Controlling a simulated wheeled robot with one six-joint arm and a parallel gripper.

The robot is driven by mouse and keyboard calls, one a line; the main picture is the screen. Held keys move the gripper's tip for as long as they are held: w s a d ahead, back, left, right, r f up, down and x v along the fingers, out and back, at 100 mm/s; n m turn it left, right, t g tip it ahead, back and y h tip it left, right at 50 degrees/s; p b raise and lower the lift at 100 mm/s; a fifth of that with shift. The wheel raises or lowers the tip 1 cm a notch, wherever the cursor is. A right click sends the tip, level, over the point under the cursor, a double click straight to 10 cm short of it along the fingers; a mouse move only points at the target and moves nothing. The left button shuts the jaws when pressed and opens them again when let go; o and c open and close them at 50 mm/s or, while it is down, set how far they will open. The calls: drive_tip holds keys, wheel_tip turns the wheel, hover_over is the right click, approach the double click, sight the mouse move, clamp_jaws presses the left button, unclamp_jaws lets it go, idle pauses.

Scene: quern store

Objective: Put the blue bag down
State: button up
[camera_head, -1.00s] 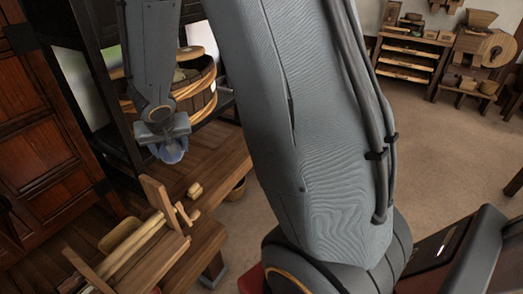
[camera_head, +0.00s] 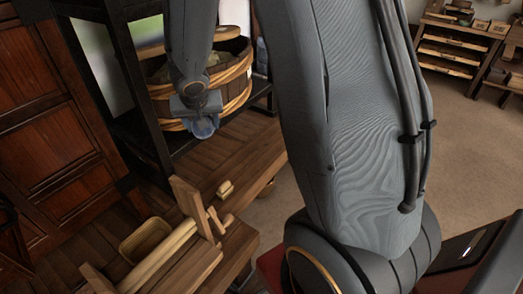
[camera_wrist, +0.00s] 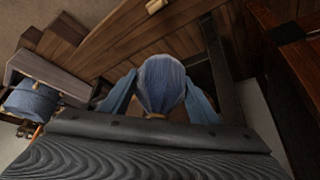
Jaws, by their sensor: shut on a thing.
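The blue bag (camera_wrist: 162,84) is in my gripper, seen in the wrist view between the two blue-grey fingers. In the head view the blue bag (camera_head: 203,127) shows as a small pale-blue shape under my gripper (camera_head: 198,108). My gripper also shows in the wrist view (camera_wrist: 160,98), shut on the bag. The bag hangs above the brown plank surface (camera_head: 225,150), beside the dark shelf frame. I cannot tell how far it is above the planks. Part of the bag is hidden by the gripper.
A wooden tub (camera_head: 236,75) with pale bands stands on the dark shelf just behind my gripper. A small wooden piece (camera_head: 225,188) lies on the planks. A wooden frame with a roller (camera_head: 165,250) stands in front. Planks between them are bare.

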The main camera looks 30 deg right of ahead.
drive_tip(key=w+d+f+m+b, duration=0.1)
drive_tip(key=w+d+f+b, duration=0.3)
drive_tip(key=f+b, duration=0.45)
drive_tip(key=w+d+f+m+h+b, duration=0.1)
drive_tip(key=w+d+f+b, duration=0.35)
drive_tip(key=f+b, duration=0.45)
drive_tip(key=w+d+f+m+b, duration=0.1)
drive_tip(key=w+d+f+b, duration=0.25)
drive_tip(key=f+b, duration=0.55)
drive_tip(key=shift+g, duration=0.4)
drive_tip(key=f+b, duration=0.1)
drive_tip(key=f, duration=0.3)
drive_tip(key=f+b, duration=0.1)
drive_tip(key=f, duration=0.3)
drive_tip(key=d+f+b, duration=0.1)
drive_tip(key=f+b, duration=0.1)
drive_tip(key=f, duration=0.1)
drive_tip(key=shift+s+f, duration=0.25)
drive_tip(key=shift+f, duration=0.15)
drive_tip(key=shift+f, duration=0.15)
drive_tip(key=o, duration=1.3)
drive_tip(key=shift+r, duration=0.25)
drive_tip(key=p+v, duration=0.1)
drive_tip(key=v, duration=0.3)
drive_tip(key=p+v, duration=0.1)
drive_tip(key=v, duration=0.3)
drive_tip(key=p+v, duration=0.2)
drive_tip(key=v, duration=0.2)
drive_tip(key=shift+a+f, duration=0.1)
drive_tip(key=shift+a, duration=0.15)
